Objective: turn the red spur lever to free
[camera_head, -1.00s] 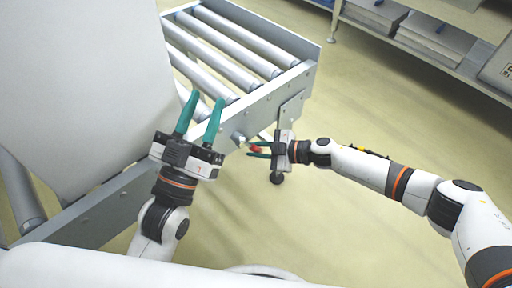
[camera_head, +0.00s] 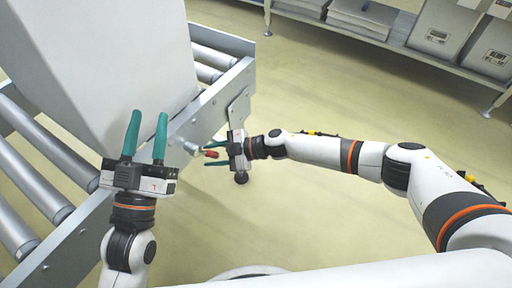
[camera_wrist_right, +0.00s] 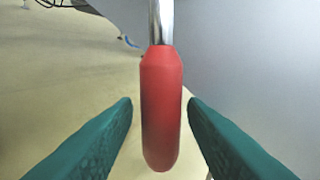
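The red spur lever (camera_head: 211,154) has a red grip on a metal rod at the side of the roller conveyor. In the right wrist view the red grip (camera_wrist_right: 161,105) stands between my right gripper's teal fingers (camera_wrist_right: 160,118), with a gap on each side. My right gripper (camera_head: 206,157) is open around it and does not appear to touch it. My left gripper (camera_head: 149,114) is open and empty, fingers up, in front of the conveyor's side rail and left of the lever.
A large pale box (camera_head: 120,65) stands over the conveyor rollers. The conveyor's metal side rail (camera_head: 75,245) runs diagonally close to both grippers. A shelf with grey bins (camera_head: 440,28) is at the back right. Floor in between is clear.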

